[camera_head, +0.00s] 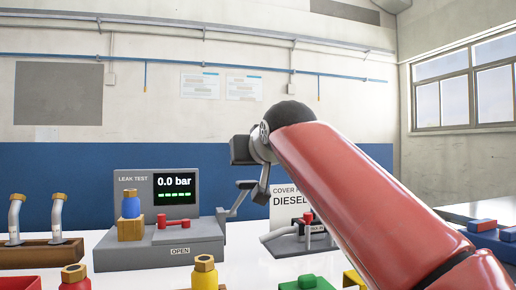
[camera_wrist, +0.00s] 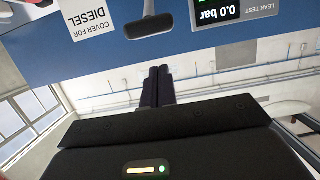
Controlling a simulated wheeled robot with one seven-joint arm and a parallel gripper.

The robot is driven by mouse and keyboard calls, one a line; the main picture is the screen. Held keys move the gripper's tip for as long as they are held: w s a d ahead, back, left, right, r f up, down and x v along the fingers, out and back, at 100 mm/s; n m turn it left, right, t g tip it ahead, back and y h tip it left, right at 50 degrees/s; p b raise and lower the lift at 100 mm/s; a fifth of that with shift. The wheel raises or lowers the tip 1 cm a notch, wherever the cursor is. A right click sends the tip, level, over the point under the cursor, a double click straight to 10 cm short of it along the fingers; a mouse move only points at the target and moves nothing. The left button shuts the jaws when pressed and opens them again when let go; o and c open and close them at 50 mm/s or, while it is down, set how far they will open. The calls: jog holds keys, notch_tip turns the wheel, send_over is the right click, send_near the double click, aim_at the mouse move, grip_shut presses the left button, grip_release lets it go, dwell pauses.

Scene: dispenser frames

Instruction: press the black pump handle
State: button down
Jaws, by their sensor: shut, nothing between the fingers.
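The black pump handle (camera_wrist: 149,26) shows in the wrist view as a short dark bar on a rod. In the head view it is a dark bar (camera_head: 245,184) on a slanting rod at the right side of the leak tester (camera_head: 150,255). My gripper (camera_head: 261,199) is just right of the bar in the head view; I cannot tell whether they touch there. In the wrist view my gripper (camera_wrist: 155,68) has its dark fingers together and empty, with a gap in the picture between the fingertips and the bar.
A diesel cover sign (camera_head: 286,193) and a small device with red parts (camera_head: 307,229) stand right of the handle. Blue and red blocks (camera_head: 482,226) lie far right. A brass-topped yellow fitting (camera_head: 204,272) and a green block (camera_head: 306,283) are in front. Bent metal pipes (camera_head: 56,215) stand left.

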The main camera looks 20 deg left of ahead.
jog(key=shift+s+d+f+b, duration=0.1)
jog(key=shift+f+b, duration=0.1)
jog(key=shift+f, duration=0.55)
jog(key=shift+s+d+f+b, duration=0.1)
jog(key=shift+f+b, duration=0.1)
jog(key=shift+f, duration=0.5)
jog(key=s+d+f+t+b, duration=0.1)
jog(key=s+d+f+b, duration=0.1)
jog(key=f+b, duration=1.1)
jog(key=shift+s+y+b, duration=0.3)
jog(key=shift+s+b, duration=0.35)
jog(key=shift+s, duration=0.05)
notch_tip(320, 180, up, 5)
jog(key=s+p, duration=0.1)
jog(key=p, duration=0.3)
jog(key=s+d+f+b, duration=0.1)
jog(key=s+d+b, duration=0.1)
jog(key=s+d, duration=0.4)
jog(key=s, duration=0.3)
jog(key=shift+s+d+f, duration=0.15)
jog(key=shift+s+d, duration=0.05)
jog(key=shift+s, duration=0.05)
